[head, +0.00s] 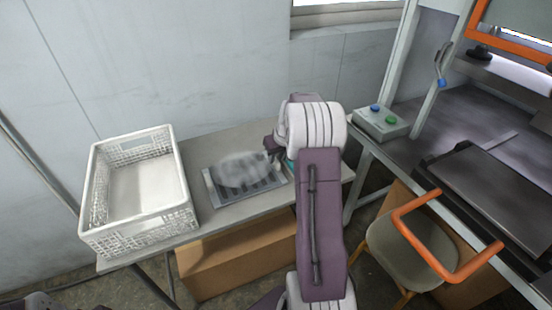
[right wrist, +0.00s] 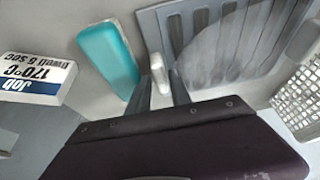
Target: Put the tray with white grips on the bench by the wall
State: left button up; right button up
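The tray (head: 213,188) is grey with dark slots and sits at the bench (head: 225,219), right of the white crate. A pale, blurred, see-through patch covers part of it. In the right wrist view the tray (right wrist: 176,36) lies beyond my fingers, with a white grip (right wrist: 156,70) on its near edge. My right gripper (right wrist: 160,84) has one finger on each side of this grip and looks shut on it. In the head view my right gripper (head: 272,148) is at the tray's right end, partly hidden by my arm. The tray's other grip is not clear. My left gripper is not in view.
A white mesh crate (head: 140,235) stands on the bench's left part. A teal block (right wrist: 108,58) and a job card (right wrist: 36,80) lie near my right gripper. A press table (head: 400,160) with a button box (head: 381,123) and orange handle (head: 470,268) stands right, beside a chair (head: 405,250).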

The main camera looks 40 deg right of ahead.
jog(key=d+p+v, duration=0.1)
jog(key=v, duration=0.9)
jog(key=shift+s+a+r+p, duration=0.2)
jog(key=shift+a+p, duration=0.15)
jog(key=shift+a, duration=0.15)
jog(key=s+a+f+n+g+y, duration=0.1)
jog(key=s+a+f, duration=0.15)
jog(key=a, duration=0.55)
jog(key=s+a+f, duration=0.2)
jog(key=a+f, duration=0.1)
jog(key=a, duration=0.4)
jog(key=s+a+f+n+g, duration=0.1)
jog(key=s+a+f, duration=0.4)
jog(key=s+a, duration=0.5)
jog(key=shift+s+f+n+g, duration=0.3)
jog(key=shift+s+g, duration=0.2)
jog(key=shift+s, duration=0.45)
jog(key=shift+a+r, duration=0.15)
